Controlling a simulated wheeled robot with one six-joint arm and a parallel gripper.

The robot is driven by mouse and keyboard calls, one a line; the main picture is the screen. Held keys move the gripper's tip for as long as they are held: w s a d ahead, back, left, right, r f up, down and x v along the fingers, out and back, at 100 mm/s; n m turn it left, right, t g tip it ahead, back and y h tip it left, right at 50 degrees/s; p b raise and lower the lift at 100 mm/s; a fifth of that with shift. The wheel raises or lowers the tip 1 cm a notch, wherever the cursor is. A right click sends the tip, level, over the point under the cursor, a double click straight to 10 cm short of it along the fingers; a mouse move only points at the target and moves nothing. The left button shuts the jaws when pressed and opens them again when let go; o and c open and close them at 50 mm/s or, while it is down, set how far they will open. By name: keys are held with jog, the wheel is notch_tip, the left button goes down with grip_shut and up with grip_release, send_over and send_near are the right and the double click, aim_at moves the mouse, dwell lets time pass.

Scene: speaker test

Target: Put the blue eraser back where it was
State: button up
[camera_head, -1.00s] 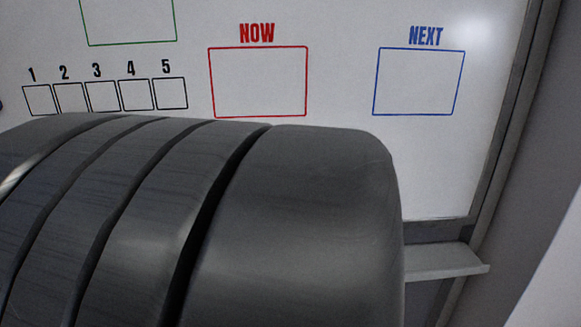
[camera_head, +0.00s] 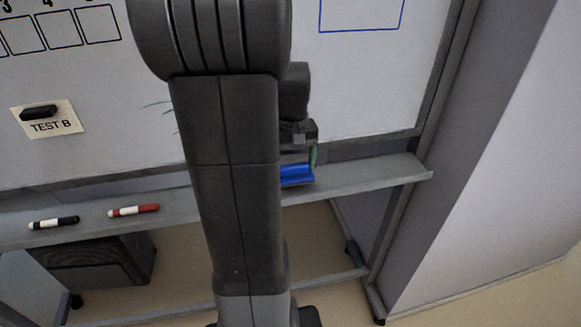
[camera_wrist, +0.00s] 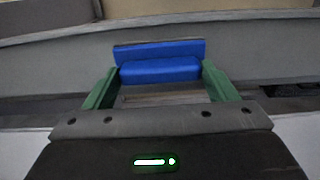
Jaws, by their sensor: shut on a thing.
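The blue eraser (camera_head: 296,174) is at the whiteboard's grey tray (camera_head: 375,178), right of my arm in the head view. In the wrist view the blue eraser (camera_wrist: 160,70) lies between the two green fingers of my gripper (camera_wrist: 160,82). The fingers are shut on its sides. In the head view my gripper (camera_head: 313,158) is mostly hidden behind my arm; one green finger shows. The eraser is over or on the tray; I cannot tell whether it touches it.
A black and white marker (camera_head: 54,222) and a red and white marker (camera_head: 134,210) lie on the tray at the left. A card reading TEST B (camera_head: 62,124) with a black object (camera_head: 39,112) is on the whiteboard (camera_head: 120,160). The tray's right part is clear.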

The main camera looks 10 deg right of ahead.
aim_at(292, 164)
jog(key=shift+w+f, duration=0.2)
jog(key=shift+f, duration=1.35)
jog(key=shift+f, duration=0.1)
jog(key=o, duration=0.9)
jog(key=shift+c, duration=0.2)
jog(key=shift+p, duration=0.3)
notch_tip(292, 164, up, 12)
